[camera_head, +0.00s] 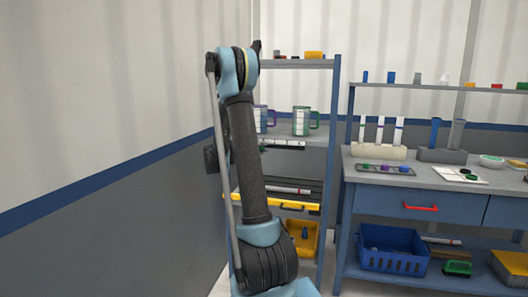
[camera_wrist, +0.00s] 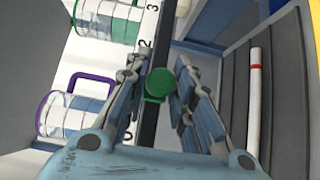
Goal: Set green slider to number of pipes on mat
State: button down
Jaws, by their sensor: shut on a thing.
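The green slider (camera_wrist: 158,84) is a round knob on a dark track beside a white number strip (camera_wrist: 146,30) in the wrist view. The 2 and 3 show above it and a 0 below. The knob sits between 0 and 2, and the figure beside it is hidden by a finger. My gripper (camera_wrist: 160,76) has its fingers around the knob and is shut on it. In the head view the strip (camera_head: 287,143) runs along a shelf edge, and my arm hides most of the gripper. A white mat (camera_head: 446,172) on the bench holds small green and dark round pieces, too small to count surely.
Measuring cups with a green handle (camera_head: 301,121) and a purple handle (camera_wrist: 66,112) stand near the strip. A ribbed tray with a white rod (camera_wrist: 255,95) lies below.

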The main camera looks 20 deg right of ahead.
jog(key=c, duration=1.4)
grip_release()
jog(key=shift+f, duration=0.1)
jog(key=shift+o, duration=0.2)
jog(key=s+a, duration=0.2)
jog(key=a, duration=0.9)
jog(key=shift+a, duration=0.35)
jog(key=shift+s+d, duration=0.1)
jog(key=shift+s, duration=0.05)
